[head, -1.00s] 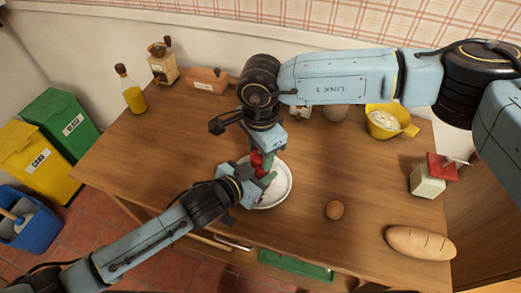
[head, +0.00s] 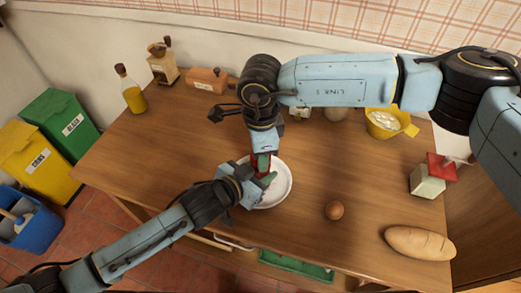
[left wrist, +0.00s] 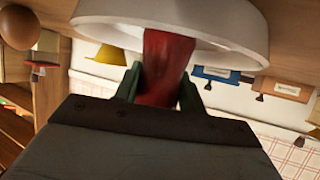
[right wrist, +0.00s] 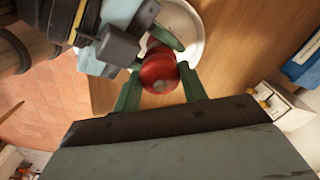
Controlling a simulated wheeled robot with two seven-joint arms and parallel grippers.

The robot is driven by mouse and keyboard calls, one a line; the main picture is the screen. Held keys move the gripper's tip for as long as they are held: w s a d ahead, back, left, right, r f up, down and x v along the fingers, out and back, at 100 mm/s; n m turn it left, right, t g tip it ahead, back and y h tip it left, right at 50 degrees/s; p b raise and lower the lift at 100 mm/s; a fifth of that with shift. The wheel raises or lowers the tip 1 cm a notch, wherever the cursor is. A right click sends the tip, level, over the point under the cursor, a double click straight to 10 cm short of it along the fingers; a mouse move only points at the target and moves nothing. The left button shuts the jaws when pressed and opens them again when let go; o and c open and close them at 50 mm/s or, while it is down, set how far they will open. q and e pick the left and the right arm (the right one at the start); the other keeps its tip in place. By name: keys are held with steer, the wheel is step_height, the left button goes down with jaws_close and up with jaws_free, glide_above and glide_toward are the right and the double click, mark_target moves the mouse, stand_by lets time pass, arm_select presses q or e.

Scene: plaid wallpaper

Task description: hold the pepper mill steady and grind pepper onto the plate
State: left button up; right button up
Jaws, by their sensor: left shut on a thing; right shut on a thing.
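The red pepper mill (left wrist: 168,62) stands over the white plate (head: 283,184). Its round red top (right wrist: 160,70) shows in the right wrist view. My left gripper (head: 260,181) is shut on the mill's lower body, and its green fingers sit on either side of it in the left wrist view. My right gripper (head: 262,157) is above it, shut on the mill's top. In the head view the two grippers hide most of the mill. I cannot tell whether any ground pepper lies on the plate.
A brown egg (head: 334,210) and a bread loaf (head: 419,243) lie to the right. A yellow bowl (head: 407,131), a red-topped white box (head: 427,182), an oil bottle (head: 134,97), a coffee grinder (head: 162,67) and an orange-brown box (head: 206,80) stand around. The table's left part is clear.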

steer(key=o, duration=1)
step_height(320, 180, up, 12)
steer(key=shift+r, duration=0.1)
